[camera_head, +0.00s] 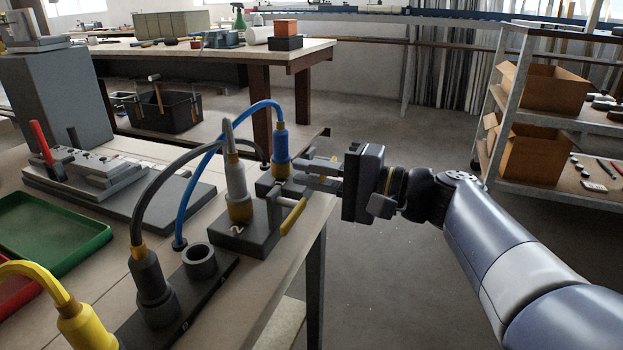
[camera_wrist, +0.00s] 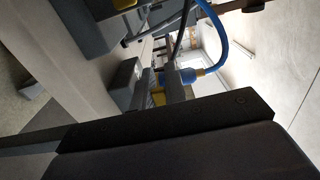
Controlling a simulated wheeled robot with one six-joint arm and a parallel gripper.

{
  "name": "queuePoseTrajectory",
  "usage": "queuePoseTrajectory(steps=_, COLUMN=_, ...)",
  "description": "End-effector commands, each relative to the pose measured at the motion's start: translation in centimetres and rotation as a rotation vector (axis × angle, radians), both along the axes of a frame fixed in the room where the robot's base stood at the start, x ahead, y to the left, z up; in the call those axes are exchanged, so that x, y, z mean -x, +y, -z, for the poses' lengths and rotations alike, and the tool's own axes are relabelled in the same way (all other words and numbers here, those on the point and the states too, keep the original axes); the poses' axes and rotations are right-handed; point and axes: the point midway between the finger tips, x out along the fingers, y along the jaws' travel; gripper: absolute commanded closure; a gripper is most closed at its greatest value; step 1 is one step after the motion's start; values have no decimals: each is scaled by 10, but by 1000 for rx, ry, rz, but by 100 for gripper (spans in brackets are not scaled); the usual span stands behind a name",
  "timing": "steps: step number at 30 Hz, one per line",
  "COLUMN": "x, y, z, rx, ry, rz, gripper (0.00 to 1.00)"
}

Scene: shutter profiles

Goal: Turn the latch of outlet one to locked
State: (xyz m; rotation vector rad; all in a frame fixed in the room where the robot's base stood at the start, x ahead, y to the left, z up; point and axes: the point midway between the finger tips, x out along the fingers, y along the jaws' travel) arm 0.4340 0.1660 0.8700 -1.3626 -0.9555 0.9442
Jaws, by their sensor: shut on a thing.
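A blue plug (camera_head: 281,150) with a blue cable stands upright in the far dark outlet block (camera_head: 268,186); its number cannot be read. The plug also shows in the wrist view (camera_wrist: 182,76). My gripper (camera_head: 305,174) reaches in from the right, beside this block, its fingers closed on the block's latch, which they mostly hide. Nearer, the block marked 2 (camera_head: 232,240) holds a grey plug (camera_head: 238,190). Its latch, with a yellow grip (camera_head: 293,217), sticks out on the right, below my fingers.
A black plug (camera_head: 151,285) and an empty round socket (camera_head: 199,259) stand nearer on the bench. A yellow plug (camera_head: 84,326) is at bottom left, by a green tray (camera_head: 50,236). Shelves (camera_head: 560,117) with boxes stand at right. The floor right of the bench is clear.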

Motion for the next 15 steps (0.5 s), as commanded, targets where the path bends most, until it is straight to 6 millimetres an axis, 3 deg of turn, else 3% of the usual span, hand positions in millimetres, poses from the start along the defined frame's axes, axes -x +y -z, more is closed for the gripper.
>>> queuePoseTrajectory(steps=11, x=0, y=0, z=1, rx=5, ry=-4, rz=-1, gripper=100)
queuePoseTrajectory(steps=12, x=0, y=0, z=1, rx=5, ry=-4, rz=-1, gripper=85)
queuePoseTrajectory(steps=15, x=0, y=0, z=1, rx=4, ry=-4, rz=-1, gripper=77)
